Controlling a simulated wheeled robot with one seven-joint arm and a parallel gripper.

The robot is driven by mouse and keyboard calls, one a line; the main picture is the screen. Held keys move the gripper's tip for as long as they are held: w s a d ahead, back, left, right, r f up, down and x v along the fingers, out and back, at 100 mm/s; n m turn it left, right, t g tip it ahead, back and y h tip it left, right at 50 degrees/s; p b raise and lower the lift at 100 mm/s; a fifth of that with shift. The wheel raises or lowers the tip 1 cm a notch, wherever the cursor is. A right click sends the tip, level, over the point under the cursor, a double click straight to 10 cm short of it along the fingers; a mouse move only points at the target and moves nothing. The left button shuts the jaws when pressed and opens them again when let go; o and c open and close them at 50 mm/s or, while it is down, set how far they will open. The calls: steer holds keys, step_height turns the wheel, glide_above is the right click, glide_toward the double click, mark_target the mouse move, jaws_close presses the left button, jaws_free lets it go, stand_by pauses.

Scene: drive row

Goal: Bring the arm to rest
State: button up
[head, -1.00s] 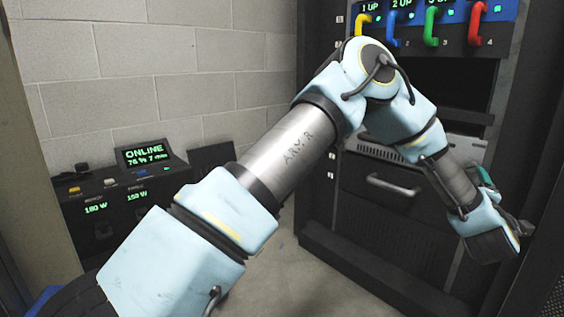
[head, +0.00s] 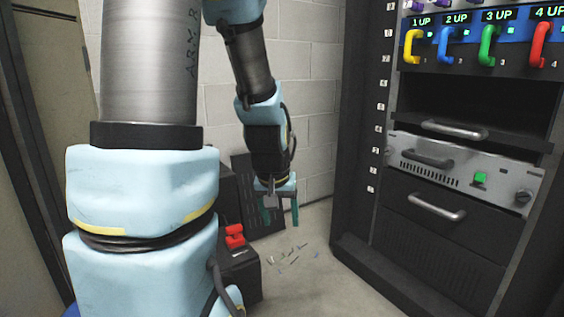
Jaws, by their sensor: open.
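My arm (head: 150,65) rises at the left of the head view, bends above the top edge of the picture and comes down again near the middle. My gripper (head: 281,218) hangs from it and points down. Its two teal fingers are apart with nothing between them. It is in front of the block wall, left of the rack and clear of it. The upper bend of my arm is out of view.
A dark rack (head: 360,160) stands at the right with yellow, blue, green and red handles on top. Below is a silver unit (head: 462,176) with a green light. A dark box with a red part (head: 235,237) is at lower left. Small bits (head: 288,256) lie on the floor.

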steer(key=s+a+g+y, duration=0.1)
steer(key=s+a+g, duration=0.1)
steer(key=s+a, duration=0.45)
step_height(320, 180, up, 39)
steer(key=p, duration=3.8)
steer(key=shift+w+f, duration=0.15)
